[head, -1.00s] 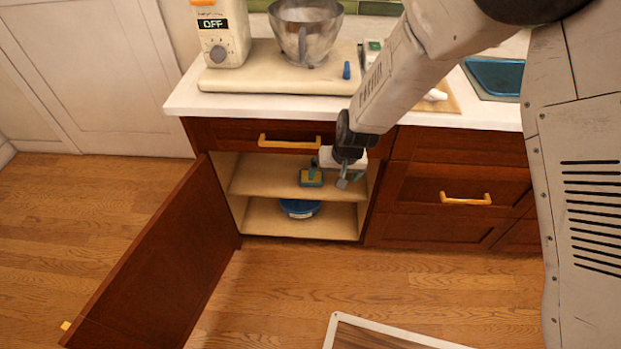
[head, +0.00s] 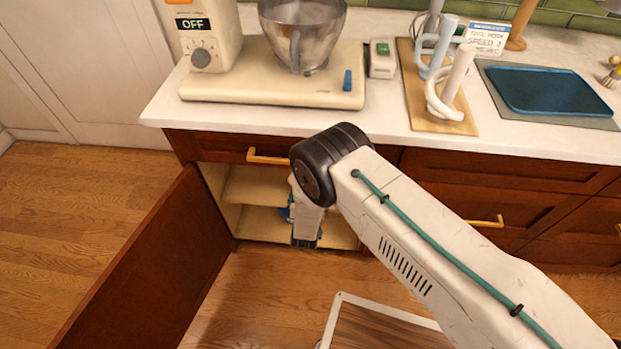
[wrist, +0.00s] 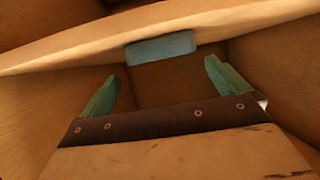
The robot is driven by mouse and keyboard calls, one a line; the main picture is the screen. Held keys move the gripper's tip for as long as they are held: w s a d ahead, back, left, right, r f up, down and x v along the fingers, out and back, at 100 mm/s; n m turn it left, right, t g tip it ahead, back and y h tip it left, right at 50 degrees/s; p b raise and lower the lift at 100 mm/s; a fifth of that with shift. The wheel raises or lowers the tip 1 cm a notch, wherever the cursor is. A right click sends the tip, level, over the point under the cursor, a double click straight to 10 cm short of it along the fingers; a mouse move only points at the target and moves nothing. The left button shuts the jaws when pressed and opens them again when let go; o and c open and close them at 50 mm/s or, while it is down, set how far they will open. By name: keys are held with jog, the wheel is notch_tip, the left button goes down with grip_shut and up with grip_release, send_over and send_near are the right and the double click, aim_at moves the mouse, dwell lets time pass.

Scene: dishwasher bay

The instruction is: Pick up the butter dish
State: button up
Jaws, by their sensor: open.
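My gripper (wrist: 157,70) is open in the wrist view, with its two green fingers apart and nothing between them. In the head view my gripper (head: 304,242) hangs at the front of the open cabinet, partly hidden by my arm. A blue-grey block (wrist: 160,47) shows beyond the fingertips in the wrist view, against the pale shelf edge and apart from the fingers. It may be the butter dish, but I cannot tell for sure. In the head view only a bit of blue (head: 285,213) shows left of my gripper; my arm hides most of the cabinet inside.
The cabinet door (head: 140,265) stands open at the left. A pale shelf (wrist: 60,50) crosses the wrist view close to the fingers. The counter above holds a mixer (head: 270,90), a mug rack (head: 440,115) and a blue tray (head: 550,92). A framed board (head: 375,325) is below.

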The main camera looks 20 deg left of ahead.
jog(key=x, duration=0.8)
jog(key=shift+a+r, duration=0.2)
jog(key=shift+w, duration=0.1)
jog(key=c, duration=0.9)
